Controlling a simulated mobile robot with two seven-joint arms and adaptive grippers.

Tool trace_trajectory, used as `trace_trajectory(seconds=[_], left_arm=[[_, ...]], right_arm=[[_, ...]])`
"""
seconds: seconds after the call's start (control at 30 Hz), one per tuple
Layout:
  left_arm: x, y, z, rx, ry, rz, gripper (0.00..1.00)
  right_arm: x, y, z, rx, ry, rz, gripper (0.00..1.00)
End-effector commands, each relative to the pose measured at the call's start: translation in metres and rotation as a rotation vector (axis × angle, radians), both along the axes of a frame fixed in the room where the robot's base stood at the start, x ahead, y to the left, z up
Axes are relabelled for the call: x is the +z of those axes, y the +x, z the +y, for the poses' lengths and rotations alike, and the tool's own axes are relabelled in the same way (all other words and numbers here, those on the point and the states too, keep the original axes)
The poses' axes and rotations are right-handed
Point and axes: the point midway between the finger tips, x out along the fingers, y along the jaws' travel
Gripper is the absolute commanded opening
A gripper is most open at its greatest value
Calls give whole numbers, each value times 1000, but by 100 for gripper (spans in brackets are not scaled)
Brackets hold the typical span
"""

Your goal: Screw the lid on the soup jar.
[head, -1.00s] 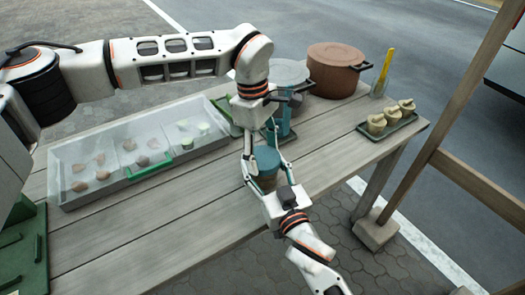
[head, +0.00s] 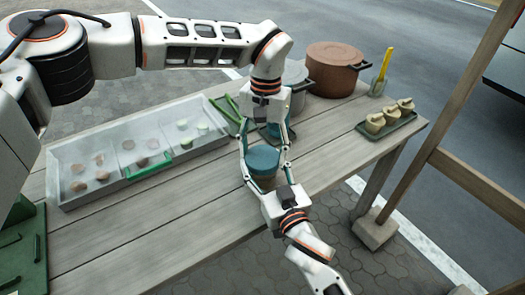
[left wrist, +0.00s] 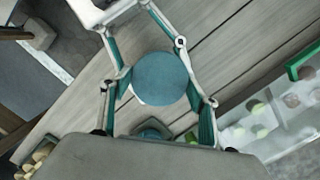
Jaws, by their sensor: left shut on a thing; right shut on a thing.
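The soup jar (head: 263,183) stands upright on the wooden table, with a brownish body mostly hidden. The round teal lid (head: 262,158) sits on its top; whether it is tight I cannot tell. My left gripper (head: 264,153) reaches down from behind, its fingers shut on the lid from both sides. My right gripper (head: 266,176) comes from the front, its fingers shut around the jar below the lid. In the left wrist view the lid (left wrist: 160,78) shows as a flat teal disc between both pairs of fingers, hiding the jar beneath.
Behind my left gripper stand a grey pot (head: 299,76) and a brown pot (head: 335,72). A clear case (head: 85,200) with a green handle lies left, green tongs (head: 224,110) beside it. A dumpling tray (head: 394,132) sits at right. The table front is clear.

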Motion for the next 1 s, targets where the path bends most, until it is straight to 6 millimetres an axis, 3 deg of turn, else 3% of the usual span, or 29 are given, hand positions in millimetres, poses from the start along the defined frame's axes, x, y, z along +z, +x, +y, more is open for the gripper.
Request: trace_trajectory(seconds=[0.23, 0.27, 0.3, 0.7, 1.0], left_arm=[[1, 1, 0, -1, -2, -3, 49], [1, 1, 0, -1, -2, -3, 68], [1, 1, 0, -1, -2, -3, 77], [3, 1, 0, 1, -1, -2, 77], [37, 1, 0, 2, -1, -3, 77]], right_arm=[[-1, -1, 1, 1, 0, 3, 0], [-1, -1, 1, 1, 0, 3, 0], [-1, -1, 1, 1, 0, 3, 0], [-1, -1, 1, 1, 0, 2, 0], [-1, 0, 1, 1, 0, 2, 0]])
